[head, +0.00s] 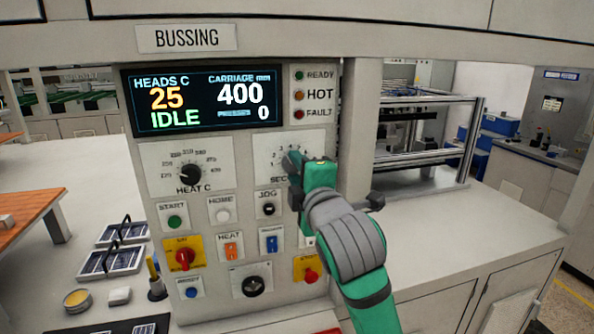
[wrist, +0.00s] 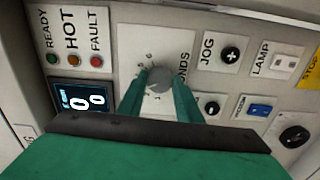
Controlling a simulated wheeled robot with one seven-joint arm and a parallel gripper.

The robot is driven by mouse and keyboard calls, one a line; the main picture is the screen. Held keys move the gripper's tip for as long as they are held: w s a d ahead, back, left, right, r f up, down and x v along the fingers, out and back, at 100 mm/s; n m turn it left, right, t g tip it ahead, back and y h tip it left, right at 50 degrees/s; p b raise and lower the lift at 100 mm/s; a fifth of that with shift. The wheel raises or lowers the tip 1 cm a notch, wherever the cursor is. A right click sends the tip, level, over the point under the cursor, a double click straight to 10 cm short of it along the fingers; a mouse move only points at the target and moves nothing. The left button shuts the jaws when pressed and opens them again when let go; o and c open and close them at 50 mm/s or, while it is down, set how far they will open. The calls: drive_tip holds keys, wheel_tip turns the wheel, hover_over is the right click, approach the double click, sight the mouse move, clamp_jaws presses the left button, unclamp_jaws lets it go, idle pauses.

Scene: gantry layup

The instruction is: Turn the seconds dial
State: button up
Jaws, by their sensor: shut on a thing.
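The seconds dial (head: 290,161) is a grey round knob on a white scale plate at the right of the control panel. My gripper (head: 298,170) reaches it from the right and covers part of the plate and its lettering. In the wrist view the knob (wrist: 159,79) sits between the two green fingertips of my gripper (wrist: 161,86), which is shut on it. The fingers hide some scale marks, and I cannot tell the dial's exact setting.
The display (head: 205,97) reads heads 25, IDLE, carriage 400. The heat dial (head: 190,173) is left of the seconds dial. The jog knob (head: 268,208) and heat switch (head: 231,247) lie below. A grey post (head: 358,125) stands close right of the panel.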

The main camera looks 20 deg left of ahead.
drive_tip(key=shift+n, duration=0.3)
drive_tip(key=o, duration=1)
drive_tip(key=shift+o, duration=0.2)
drive_tip(key=shift+s, duration=0.1)
drive_tip(key=v, duration=1)
drive_tip(key=shift+s+d, duration=0.25)
